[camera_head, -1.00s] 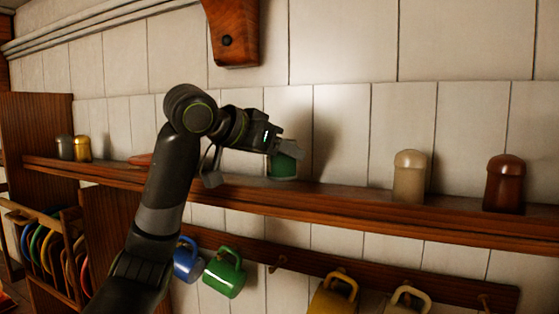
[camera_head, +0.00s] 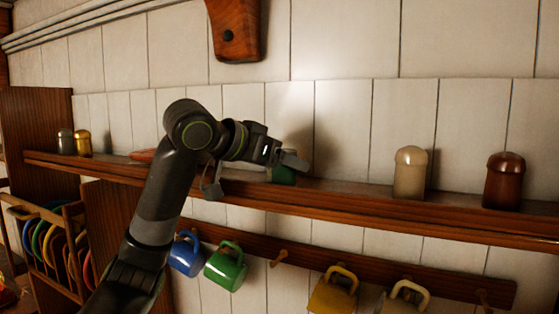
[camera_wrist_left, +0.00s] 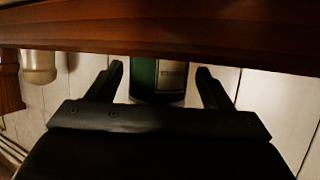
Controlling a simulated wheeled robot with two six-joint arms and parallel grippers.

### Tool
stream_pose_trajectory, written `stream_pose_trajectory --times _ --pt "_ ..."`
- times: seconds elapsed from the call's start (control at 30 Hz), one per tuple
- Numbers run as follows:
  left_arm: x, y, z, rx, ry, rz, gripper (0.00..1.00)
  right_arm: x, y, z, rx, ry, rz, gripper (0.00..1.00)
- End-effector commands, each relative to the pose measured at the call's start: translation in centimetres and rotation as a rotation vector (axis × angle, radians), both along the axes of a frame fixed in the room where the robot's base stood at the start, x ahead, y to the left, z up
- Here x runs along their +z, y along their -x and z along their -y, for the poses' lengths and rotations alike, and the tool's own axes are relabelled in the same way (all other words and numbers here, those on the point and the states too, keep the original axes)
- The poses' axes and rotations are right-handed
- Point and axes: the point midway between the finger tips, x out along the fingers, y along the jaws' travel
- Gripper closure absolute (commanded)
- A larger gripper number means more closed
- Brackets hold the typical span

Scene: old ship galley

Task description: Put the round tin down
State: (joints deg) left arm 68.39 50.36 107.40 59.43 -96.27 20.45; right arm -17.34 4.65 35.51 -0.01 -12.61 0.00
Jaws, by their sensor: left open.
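The round tin (camera_head: 283,174) is dark green and stands on the wooden shelf (camera_head: 345,202), against the tiled wall. In the head view my left gripper (camera_head: 290,161) is at the tin and hides its upper part. In the left wrist view the tin (camera_wrist_left: 158,80) shows green with a pale label, between the two spread fingers of the left gripper (camera_wrist_left: 160,70). A gap shows on each side of it, so the gripper is open around the tin. My right gripper is in neither view.
On the shelf to the right stand a cream shaker (camera_head: 410,173) and a brown shaker (camera_head: 504,181). A grey shaker (camera_head: 65,142) and a gold one (camera_head: 83,144) stand far left. Mugs, including a green mug (camera_head: 226,266), hang below.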

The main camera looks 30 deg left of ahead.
Motion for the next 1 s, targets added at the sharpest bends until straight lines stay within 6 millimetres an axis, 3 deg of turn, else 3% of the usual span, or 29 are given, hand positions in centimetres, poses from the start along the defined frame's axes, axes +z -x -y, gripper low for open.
stream_pose_trajectory --times 0.17,0.27,0.7,1.0 --pt "0.4 0.0 0.0 0.0 0.0 0.001 0.26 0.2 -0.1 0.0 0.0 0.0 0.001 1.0" --pt "0.4 0.7 -0.3 0.0 -0.001 0.003 0.26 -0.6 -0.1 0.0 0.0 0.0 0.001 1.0" --pt "3.5 8.1 -2.9 0.001 0.0 0.004 0.26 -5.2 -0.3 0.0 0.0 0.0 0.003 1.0" --pt "4.8 10.4 -3.6 0.0 0.0 0.0 0.26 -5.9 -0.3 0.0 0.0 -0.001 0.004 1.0"
